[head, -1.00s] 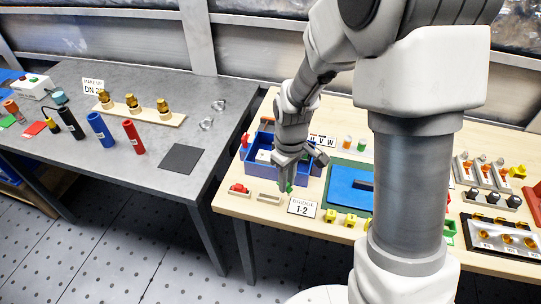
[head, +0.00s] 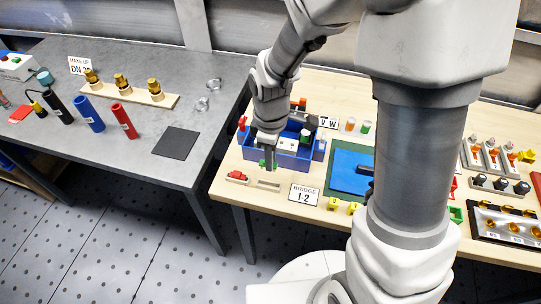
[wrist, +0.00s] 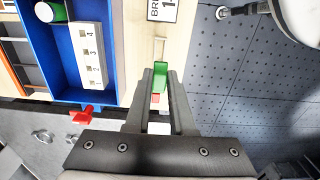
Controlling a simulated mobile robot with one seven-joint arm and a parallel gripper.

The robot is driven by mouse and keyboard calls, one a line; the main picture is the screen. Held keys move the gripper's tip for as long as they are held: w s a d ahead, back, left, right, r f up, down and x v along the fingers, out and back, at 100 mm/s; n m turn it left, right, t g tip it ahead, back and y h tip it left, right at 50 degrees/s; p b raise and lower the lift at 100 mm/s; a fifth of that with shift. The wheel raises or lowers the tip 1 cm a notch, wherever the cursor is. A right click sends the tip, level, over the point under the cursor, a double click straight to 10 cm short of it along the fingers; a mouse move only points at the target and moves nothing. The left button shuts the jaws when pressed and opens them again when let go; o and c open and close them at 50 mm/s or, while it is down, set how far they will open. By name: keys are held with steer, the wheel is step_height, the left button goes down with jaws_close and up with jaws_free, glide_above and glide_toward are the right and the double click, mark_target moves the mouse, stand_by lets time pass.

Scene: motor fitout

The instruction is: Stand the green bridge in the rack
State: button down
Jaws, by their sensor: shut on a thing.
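My gripper (head: 268,165) is shut on the green bridge. The green bridge (wrist: 161,77) shows between the fingertips in the wrist view, with a small red patch below it; what the patch belongs to I cannot tell. In the head view the green bridge (head: 262,163) is mostly hidden by the fingers. A small pale slotted block, apparently the rack (head: 268,184), lies at the table's front edge, left of the "BRIDGE 1-2" card (head: 304,194). The gripper is over or just behind this block; contact cannot be told.
A blue bin (head: 290,158) with a white numbered block (wrist: 90,55) stands behind the gripper. A red part (head: 237,176) lies left of the rack. A blue plate on a green mat (head: 336,192) and yellow parts (head: 333,204) are to the right. A grey table stands left, across a gap.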

steer(key=shift+f+b, duration=2.35)
steer(key=shift+f, duration=0.6)
steer(key=shift+f+b, duration=1.05)
steer(key=shift+f, duration=0.45)
steer(key=c, duration=0.7)
jaws_free()
steer(key=shift+r, duration=0.1)
step_height(320, 180, up, 17)
steer(key=p, duration=0.3)
steer(key=shift+r, duration=0.2)
